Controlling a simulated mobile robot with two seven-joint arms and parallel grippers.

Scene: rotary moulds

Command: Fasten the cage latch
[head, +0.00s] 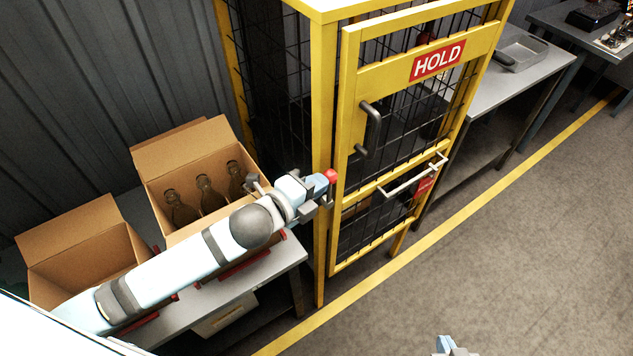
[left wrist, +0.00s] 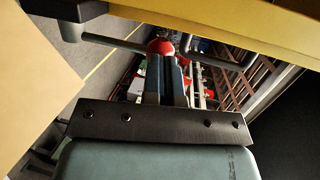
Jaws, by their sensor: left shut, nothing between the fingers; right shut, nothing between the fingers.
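The yellow cage (head: 322,120) stands in the middle of the head view, with a mesh door (head: 347,120) carrying a black handle (head: 371,130). Whether the door is fully closed I cannot tell. A red knob (head: 331,176) sits near the door's left edge. In the left wrist view the red knob (left wrist: 160,47) is at the end of a grey rod (left wrist: 115,41), right at my fingertips. My left gripper (head: 320,184) is shut with nothing between its fingers, tips at the knob. My right gripper (head: 445,344) barely shows at the bottom edge, shut.
Left of the cage, a bench (head: 262,268) bears cardboard boxes (head: 85,257), one with brown bottles (head: 205,192). A grey table (head: 505,88) stands right. The floor in front is clear.

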